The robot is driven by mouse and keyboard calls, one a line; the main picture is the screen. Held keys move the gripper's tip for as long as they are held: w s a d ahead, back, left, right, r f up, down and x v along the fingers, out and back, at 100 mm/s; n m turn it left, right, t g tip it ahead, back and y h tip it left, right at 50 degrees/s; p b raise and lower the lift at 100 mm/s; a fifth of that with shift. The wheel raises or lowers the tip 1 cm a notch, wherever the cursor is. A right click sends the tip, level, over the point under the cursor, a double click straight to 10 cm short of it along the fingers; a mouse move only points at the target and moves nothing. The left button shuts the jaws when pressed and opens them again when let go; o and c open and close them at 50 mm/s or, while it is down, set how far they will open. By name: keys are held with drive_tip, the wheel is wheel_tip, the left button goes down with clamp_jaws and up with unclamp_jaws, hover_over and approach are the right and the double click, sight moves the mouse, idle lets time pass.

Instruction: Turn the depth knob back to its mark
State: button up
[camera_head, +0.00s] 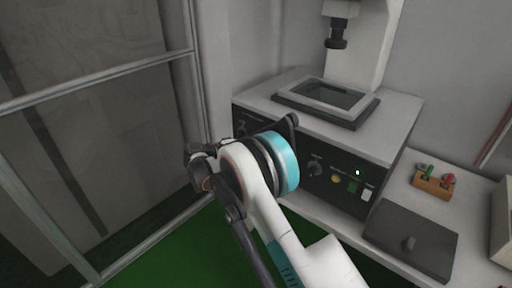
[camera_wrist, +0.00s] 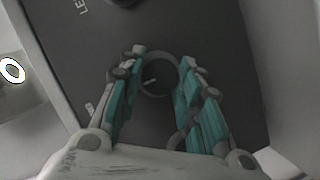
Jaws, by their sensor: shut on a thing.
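A round dark knob (camera_wrist: 158,74) with a short pale pointer line sits on the black front panel (camera_wrist: 195,30) in the wrist view. The line points towards the lower left of that picture. My gripper (camera_wrist: 160,62) has its teal-padded fingers on either side of the knob and is shut on it. A small label beside it is mostly covered by the left finger, so I cannot read it or see the mark clearly. In the head view my arm hides the gripper and the held knob.
The panel belongs to a machine (camera_head: 395,108) with a framed window on top. A dark lidded box (camera_head: 415,240) and small rack (camera_head: 433,184) stand right.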

drive_tip(key=shift+f, duration=0.1)
drive_tip(key=o, duration=1.1)
drive_tip(key=shift+c, duration=0.2)
drive_tip(key=shift+a, duration=0.15)
drive_tip(key=v, duration=1.1)
drive_tip(key=shift+s+a, duration=0.3)
